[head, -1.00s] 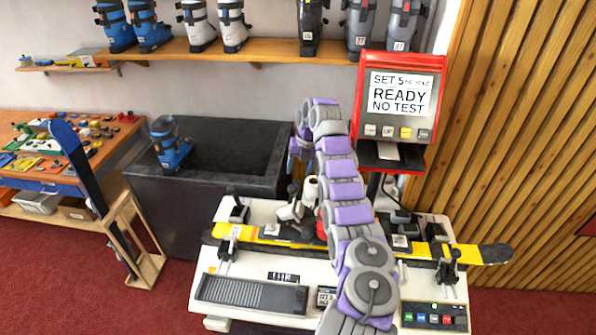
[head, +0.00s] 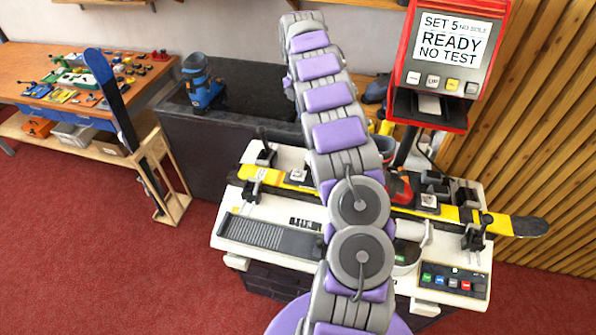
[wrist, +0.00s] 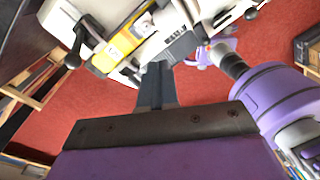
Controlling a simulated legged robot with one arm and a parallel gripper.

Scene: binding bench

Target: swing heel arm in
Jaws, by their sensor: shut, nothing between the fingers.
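The test bench (head: 240,240) has a white top with a yellow ski (head: 455,214) clamped across it. A red part (head: 397,187) stands on the ski, half hidden behind my arm. A pale grey and white arm-like part (head: 412,235) juts over the front of the bench just right of my arm; I cannot tell for sure that it is the heel arm. In the wrist view my gripper (wrist: 156,68) is shut and empty, its dark fingers together, pointing toward the bench and the yellow ski (wrist: 118,42). My gripper does not show in the head view.
A red display unit (head: 447,60) reading READY stands at the back right. Black clamps (head: 473,232) hold the ski near its ends. A dark counter (head: 240,150) bears a blue boot (head: 203,85). A wooden rack (head: 160,175) stands left. Red floor is open at front left.

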